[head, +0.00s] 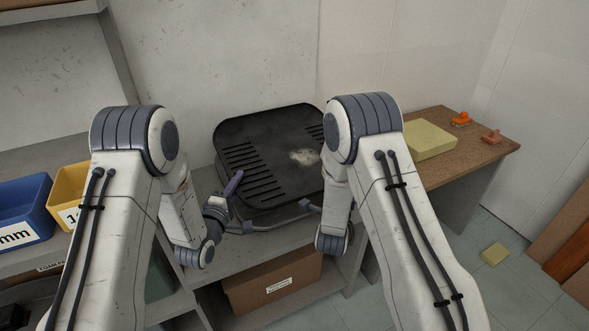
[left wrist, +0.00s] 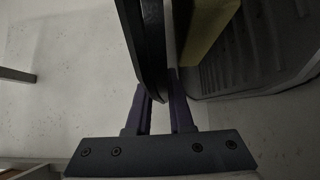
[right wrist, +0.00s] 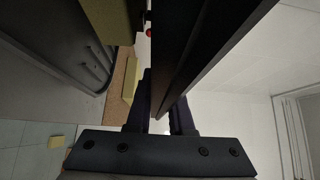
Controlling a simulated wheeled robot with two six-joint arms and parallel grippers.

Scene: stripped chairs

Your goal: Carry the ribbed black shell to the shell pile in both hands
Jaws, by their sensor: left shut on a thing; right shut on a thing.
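The ribbed black shell (head: 265,140) is a wide dark panel with rows of slots and a pale worn patch. It is raised in front of me, between my arms. My left gripper (head: 232,185) is shut on its left edge. In the left wrist view, the shell's edge (left wrist: 147,45) stands between the fingers. My right gripper (right wrist: 160,105) is shut on the other side of the shell (right wrist: 195,55); my right arm hides that grip in the head view. Another dark ribbed piece (left wrist: 255,50) shows in the left wrist view. I cannot tell whether it is the shell pile.
A grey bench (head: 205,183) stands below, with a cardboard box (head: 272,285) under it. Blue (head: 22,210) and yellow (head: 70,188) bins are at left. At right, a wooden table (head: 470,155) bears yellow foam (head: 428,141) and orange clamps (head: 461,119). Foam (head: 494,254) lies on the floor.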

